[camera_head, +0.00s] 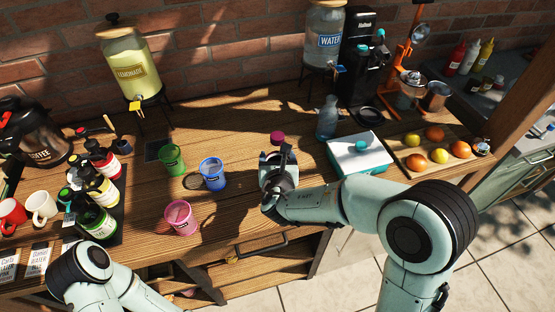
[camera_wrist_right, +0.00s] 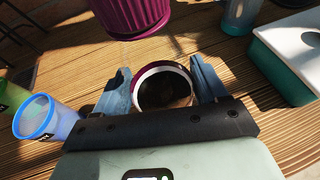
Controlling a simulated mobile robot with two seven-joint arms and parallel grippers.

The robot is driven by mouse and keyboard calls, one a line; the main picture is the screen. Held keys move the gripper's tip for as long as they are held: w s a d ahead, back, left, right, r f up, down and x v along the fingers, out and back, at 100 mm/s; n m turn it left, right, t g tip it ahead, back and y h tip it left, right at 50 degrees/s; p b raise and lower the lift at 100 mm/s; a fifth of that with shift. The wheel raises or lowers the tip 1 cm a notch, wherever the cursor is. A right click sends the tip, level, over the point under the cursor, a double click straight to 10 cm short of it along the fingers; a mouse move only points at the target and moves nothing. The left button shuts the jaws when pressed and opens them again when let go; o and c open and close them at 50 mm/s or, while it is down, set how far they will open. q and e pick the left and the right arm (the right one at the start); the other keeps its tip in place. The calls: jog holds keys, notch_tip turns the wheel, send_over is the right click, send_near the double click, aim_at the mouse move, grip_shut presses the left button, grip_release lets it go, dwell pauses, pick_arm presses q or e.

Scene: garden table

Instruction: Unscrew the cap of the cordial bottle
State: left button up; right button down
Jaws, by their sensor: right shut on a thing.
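My right gripper (camera_head: 278,158) is low over the middle of the table. In the right wrist view its two fingers (camera_wrist_right: 163,78) are closed on either side of a round thing (camera_wrist_right: 165,69) with a purple and white rim and a dark middle. I cannot tell whether this is the cordial bottle's mouth or another part. A magenta ribbed cap-like piece (camera_head: 277,137) is just beyond the gripper, apart from the fingers; it looms large at the top of the wrist view (camera_wrist_right: 130,14). The gripper hides what is beneath it. Only my left arm shows, not its gripper.
Green (camera_head: 172,157), blue (camera_head: 212,173) and pink (camera_head: 179,216) cups stand left of the gripper. A clear blue bottle (camera_head: 326,120) and a white-topped teal box (camera_head: 358,153) are to its right. Labelled bottles (camera_head: 96,220) stand at the left. A fruit board (camera_head: 405,168) lies farther right.

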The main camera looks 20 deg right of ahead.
jog(key=shift+w, duration=0.15)
jog(key=shift+f, duration=0.15)
jog(key=shift+c, duration=0.2)
grip_release()
